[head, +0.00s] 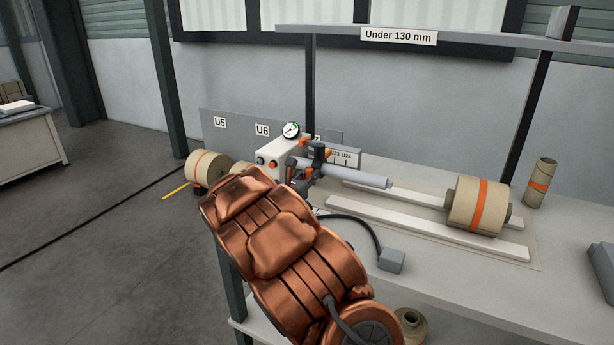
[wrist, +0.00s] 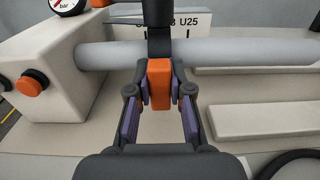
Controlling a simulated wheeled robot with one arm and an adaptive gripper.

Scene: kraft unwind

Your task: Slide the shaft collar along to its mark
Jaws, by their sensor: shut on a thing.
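The grey shaft (wrist: 240,53) runs left to right across the wrist view and also shows in the head view (head: 360,178). The dark shaft collar (wrist: 159,38) is around it, with an orange block (wrist: 160,92) below. My gripper (wrist: 160,85) is shut on this orange block, one finger pad at each side. In the head view my gripper (head: 302,173) is at the collar, partly hidden by my arm. A white label plate (wrist: 205,22) behind the shaft reads "U25" right of the collar, with dark tick marks. The collar hides part of its lettering.
A pale housing (wrist: 35,75) with orange-capped knobs and a gauge (head: 291,130) stands left of the collar. Pale rails (head: 430,232) lie below the shaft. A kraft roll (head: 479,205) rests on them at right. The shaft right of the collar is clear.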

